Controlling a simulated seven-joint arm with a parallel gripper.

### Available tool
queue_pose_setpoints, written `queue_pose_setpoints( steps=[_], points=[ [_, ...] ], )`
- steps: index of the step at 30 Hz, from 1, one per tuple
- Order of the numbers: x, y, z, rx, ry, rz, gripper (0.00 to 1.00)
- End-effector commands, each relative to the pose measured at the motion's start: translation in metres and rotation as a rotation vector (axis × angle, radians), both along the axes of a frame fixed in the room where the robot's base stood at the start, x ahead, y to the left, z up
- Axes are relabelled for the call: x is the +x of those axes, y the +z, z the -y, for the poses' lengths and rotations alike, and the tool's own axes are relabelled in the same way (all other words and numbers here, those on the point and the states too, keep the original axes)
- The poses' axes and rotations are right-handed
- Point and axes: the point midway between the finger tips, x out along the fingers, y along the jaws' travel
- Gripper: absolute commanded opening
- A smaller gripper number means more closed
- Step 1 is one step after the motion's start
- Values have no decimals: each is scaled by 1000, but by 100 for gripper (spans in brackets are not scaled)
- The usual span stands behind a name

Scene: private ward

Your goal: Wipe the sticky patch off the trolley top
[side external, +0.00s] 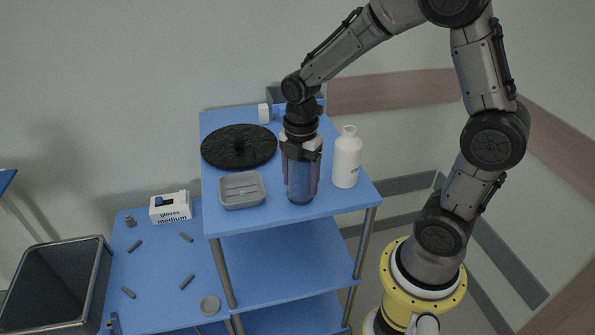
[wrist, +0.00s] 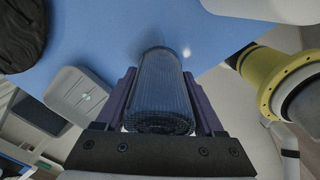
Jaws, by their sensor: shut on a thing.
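The blue trolley top (side external: 222,218) lies under my gripper. My gripper (side external: 301,158) points down near the front middle of it and is shut on a ribbed, translucent blue tumbler (side external: 300,188). The tumbler is upright, its base at or just above the surface; I cannot tell which. In the wrist view the tumbler (wrist: 158,90) sits between both purple-sided fingers. A pale spot (wrist: 186,52) shows on the blue top beside the tumbler; I cannot tell if it is the sticky patch or a reflection. I make out no cloth.
A shallow grey dish (side external: 242,204) lies left of the tumbler, a round black lid-like disc (side external: 222,147) behind it. A white bottle (side external: 347,160) stands close on the right. A small white item (side external: 264,113) is at the back. A gloves box (side external: 171,208) and open bin (side external: 58,285) are lower left.

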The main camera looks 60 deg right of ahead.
Motion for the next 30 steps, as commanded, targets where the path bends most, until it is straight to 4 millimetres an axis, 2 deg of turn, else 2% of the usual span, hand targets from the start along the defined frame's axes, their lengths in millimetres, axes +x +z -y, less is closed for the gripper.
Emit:
queue_pose_setpoints(
  steps=[4, 6, 24, 30],
  points=[
    [-5, 5, -5, 0, 0, 2, 0],
    [-4, 22, -5, -1, 0, 7, 0],
    [-5, 73, -5, 0, 0, 4, 0],
    [-6, 81, -5, 0, 0, 0, 0]
  ],
)
